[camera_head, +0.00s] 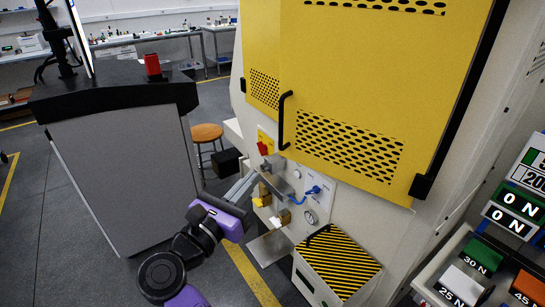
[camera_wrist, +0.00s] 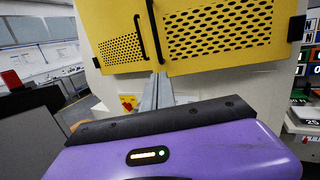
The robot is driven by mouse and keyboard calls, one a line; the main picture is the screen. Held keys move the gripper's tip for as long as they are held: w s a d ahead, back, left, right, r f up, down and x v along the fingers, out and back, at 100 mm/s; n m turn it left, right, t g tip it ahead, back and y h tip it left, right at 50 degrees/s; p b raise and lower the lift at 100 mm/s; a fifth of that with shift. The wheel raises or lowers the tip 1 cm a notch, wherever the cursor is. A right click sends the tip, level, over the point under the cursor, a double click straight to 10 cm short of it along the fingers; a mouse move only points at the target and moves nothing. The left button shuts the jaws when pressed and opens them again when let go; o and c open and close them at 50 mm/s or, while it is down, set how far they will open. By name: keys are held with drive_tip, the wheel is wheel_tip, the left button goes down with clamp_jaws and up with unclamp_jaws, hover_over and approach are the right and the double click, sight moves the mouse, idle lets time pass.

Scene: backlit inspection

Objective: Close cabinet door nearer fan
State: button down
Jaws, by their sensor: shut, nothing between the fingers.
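The cabinet is a large pale machine with two yellow perforated doors. The right door (camera_head: 370,90) has a black vertical handle (camera_head: 285,120) at its left edge and a black hinge at its lower right. It stands forward of the left door (camera_head: 262,60) and overlaps it in the head view. Both doors show in the wrist view, right (camera_wrist: 225,35) and left (camera_wrist: 118,40), with handles near the seam. My gripper (camera_head: 254,178) is shut and empty, below the doors' lower edge. Its grey fingers (camera_wrist: 159,82) point toward the seam; contact cannot be told. I cannot make out a fan.
Below the doors is a panel with valves and a gauge (camera_head: 310,216). A black-yellow striped box (camera_head: 340,262) stands below right. Labelled bins (camera_head: 480,255) are at far right. A grey console (camera_head: 125,170) and stool (camera_head: 206,133) stand left. Floor shows between console and machine.

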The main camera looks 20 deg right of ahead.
wheel_tip(320, 180, down, 2)
drive_tip(key=s+d+m+g, duration=0.1)
drive_tip(key=s+g, duration=0.1)
drive_tip(key=p, duration=0.5)
approach(300, 158)
drive_tip(key=x, duration=0.5)
drive_tip(key=shift+w+d+r, duration=0.15)
drive_tip(key=shift+w, duration=0.05)
drive_tip(key=shift+w+d, duration=0.45)
drive_tip(key=shift+d, duration=0.05)
drive_tip(key=shift+d+m+b, duration=0.1)
drive_tip(key=shift+m+b, duration=0.2)
